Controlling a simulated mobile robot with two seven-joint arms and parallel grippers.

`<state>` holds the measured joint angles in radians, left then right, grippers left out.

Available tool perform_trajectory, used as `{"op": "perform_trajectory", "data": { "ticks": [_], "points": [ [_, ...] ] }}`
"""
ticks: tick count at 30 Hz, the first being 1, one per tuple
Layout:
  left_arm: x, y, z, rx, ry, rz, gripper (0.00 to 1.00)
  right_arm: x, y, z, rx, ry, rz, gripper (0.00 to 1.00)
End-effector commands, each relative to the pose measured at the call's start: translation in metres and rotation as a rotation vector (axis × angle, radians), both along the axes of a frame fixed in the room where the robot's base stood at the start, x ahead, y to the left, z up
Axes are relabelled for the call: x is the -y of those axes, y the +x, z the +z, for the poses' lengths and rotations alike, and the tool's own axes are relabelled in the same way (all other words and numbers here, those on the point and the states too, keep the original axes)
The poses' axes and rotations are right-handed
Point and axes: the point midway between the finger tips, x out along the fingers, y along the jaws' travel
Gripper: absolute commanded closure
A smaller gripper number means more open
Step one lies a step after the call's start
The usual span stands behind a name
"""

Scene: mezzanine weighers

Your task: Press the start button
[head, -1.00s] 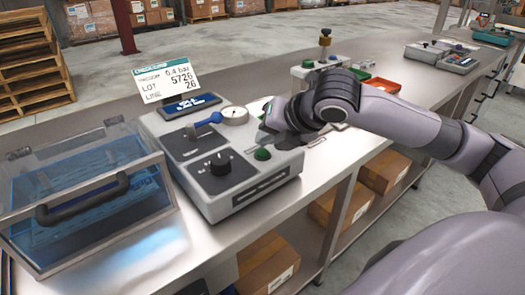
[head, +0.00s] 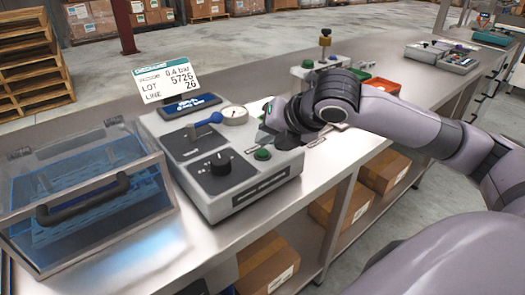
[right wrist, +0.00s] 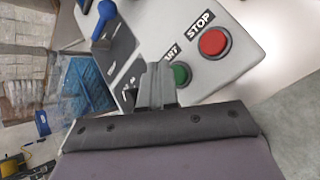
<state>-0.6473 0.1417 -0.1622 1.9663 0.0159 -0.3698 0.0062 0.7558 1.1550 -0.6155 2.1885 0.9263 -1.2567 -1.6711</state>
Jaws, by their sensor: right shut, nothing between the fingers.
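The start button is a green round button (head: 262,154) at the front right of the grey control box (head: 240,202). In the right wrist view the green button (right wrist: 181,73) sits beside a partly covered label ending in "ART". A red button (right wrist: 213,42) marked STOP is farther along the panel; my gripper hides it in the head view. My right gripper (head: 270,117) is above the panel's right side, behind the green button in the head view. Its fingers (right wrist: 157,82) are shut and empty, beside the green button, apparently off it. My left gripper is not in view.
The box also carries a blue-handled lever (head: 205,121), a black knob (head: 220,162), a gauge (head: 235,115) and a display sign (head: 165,80). A clear blue-tinted case (head: 85,200) stands to the left. An orange tray (head: 388,88) lies farther along the bench.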

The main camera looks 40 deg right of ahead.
Motion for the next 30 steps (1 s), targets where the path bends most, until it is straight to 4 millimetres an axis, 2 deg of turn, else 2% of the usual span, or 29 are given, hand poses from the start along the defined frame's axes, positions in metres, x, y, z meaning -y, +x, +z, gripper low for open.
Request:
{"op": "perform_trajectory", "data": {
  "ticks": [9,30],
  "points": [
    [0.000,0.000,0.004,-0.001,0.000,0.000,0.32,0.000,0.000,-0.008,-0.001,0.000,-0.001,1.00],
    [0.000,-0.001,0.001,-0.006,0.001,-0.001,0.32,0.000,0.000,-0.013,-0.001,-0.001,-0.001,1.00]
  ]
}}
